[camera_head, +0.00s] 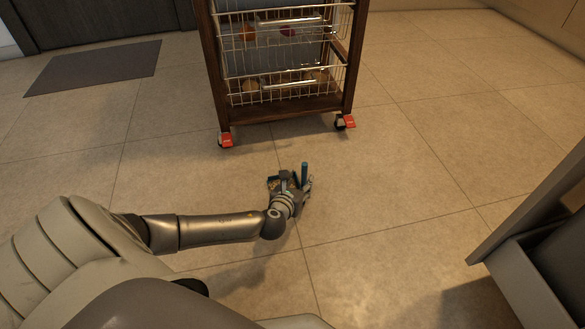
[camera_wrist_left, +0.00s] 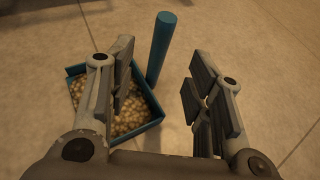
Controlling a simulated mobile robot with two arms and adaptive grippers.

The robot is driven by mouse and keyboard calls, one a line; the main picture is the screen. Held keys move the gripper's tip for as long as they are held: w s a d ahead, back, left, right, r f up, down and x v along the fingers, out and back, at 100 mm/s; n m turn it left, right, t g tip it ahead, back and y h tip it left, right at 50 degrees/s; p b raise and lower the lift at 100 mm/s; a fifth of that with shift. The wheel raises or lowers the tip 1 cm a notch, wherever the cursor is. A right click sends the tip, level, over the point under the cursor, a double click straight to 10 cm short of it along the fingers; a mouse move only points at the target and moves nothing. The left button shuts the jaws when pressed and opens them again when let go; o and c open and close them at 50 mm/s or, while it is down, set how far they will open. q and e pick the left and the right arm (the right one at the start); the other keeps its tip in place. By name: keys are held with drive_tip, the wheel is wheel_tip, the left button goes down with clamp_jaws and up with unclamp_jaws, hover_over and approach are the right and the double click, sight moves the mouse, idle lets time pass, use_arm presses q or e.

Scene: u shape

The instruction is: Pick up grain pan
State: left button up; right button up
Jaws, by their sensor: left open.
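The grain pan is a blue square pan filled with pale round grains, with an upright blue cylindrical handle. It stands on the tiled floor below the cart, and in the head view its handle (camera_head: 304,172) rises beside my left gripper (camera_head: 296,181). In the left wrist view the pan (camera_wrist_left: 133,127) is lower left, partly hidden behind the left finger. There my left gripper (camera_wrist_left: 163,75) is open and empty. The handle appears between its two fingers, nearer the left one; I cannot tell any contact. My right gripper is not in view.
A wooden cart (camera_head: 289,106) with wire baskets holding several round items stands just beyond the pan, on red-marked casters. A dark mat (camera_head: 95,67) lies at upper left. A grey open drawer or cabinet (camera_head: 525,280) is at lower right. The floor right of the pan is clear.

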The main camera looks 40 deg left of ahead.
sight(303, 174)
use_arm(q)
drive_tip(key=shift+w+a+f, duration=0.15)
drive_tip(key=shift+w+f, duration=0.1)
drive_tip(key=shift+w, duration=0.3)
drive_tip(key=b+x, duration=0.4)
drive_tip(key=b, duration=0.1)
drive_tip(key=shift+w+a+r, duration=0.1)
drive_tip(key=shift+w, duration=0.05)
drive_tip(key=shift+w+a+b, duration=0.15)
drive_tip(key=shift+w+b, duration=0.2)
drive_tip(key=shift+w, duration=0.15)
clamp_jaws()
